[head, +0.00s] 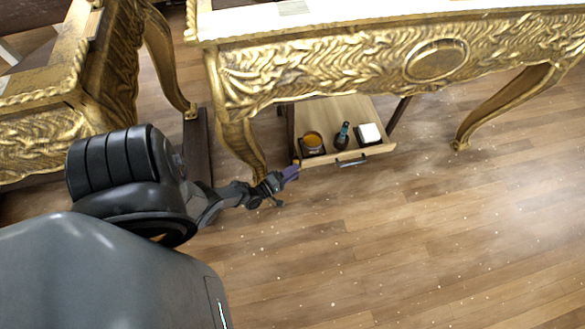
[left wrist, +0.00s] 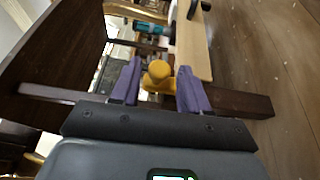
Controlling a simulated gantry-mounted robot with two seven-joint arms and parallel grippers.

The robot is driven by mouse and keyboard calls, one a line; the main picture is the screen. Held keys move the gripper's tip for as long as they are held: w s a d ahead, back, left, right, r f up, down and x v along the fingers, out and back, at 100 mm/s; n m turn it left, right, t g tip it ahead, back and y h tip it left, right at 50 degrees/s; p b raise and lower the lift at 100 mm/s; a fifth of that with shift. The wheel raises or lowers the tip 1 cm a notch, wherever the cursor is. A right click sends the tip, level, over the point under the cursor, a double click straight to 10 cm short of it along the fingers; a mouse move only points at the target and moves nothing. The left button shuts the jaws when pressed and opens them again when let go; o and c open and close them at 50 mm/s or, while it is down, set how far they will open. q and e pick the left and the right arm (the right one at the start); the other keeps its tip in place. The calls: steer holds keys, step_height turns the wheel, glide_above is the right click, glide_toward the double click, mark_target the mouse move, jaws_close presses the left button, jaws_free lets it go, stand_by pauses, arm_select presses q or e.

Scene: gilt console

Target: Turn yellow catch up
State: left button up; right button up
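The yellow catch (left wrist: 158,72) shows in the left wrist view as a rounded knob with a yellow body behind it, at the end of the wooden drawer board. In the head view only a small yellow bit (head: 296,162) shows at the board's front left corner, beside my gripper. My left gripper (head: 291,172) reaches that corner. Its two purple fingers (left wrist: 159,88) are apart, one on each side of the catch. A gap shows at the left finger; contact at the right finger is unclear. My right gripper is in neither view.
The light wooden drawer board (head: 350,108) under the gilt console (head: 330,60) carries an amber jar (head: 312,141), a teal-topped dark bottle (head: 342,137) and a white block (head: 369,133). A dark handle (head: 351,160) is at its front. Gilt legs stand close by; floor to the right is clear.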

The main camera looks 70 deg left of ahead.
arm_select(q)
steer(key=shift+o, duration=0.3)
steer(key=p+v, duration=0.1)
steer(key=v, duration=0.9)
steer(key=shift+s, duration=0.4)
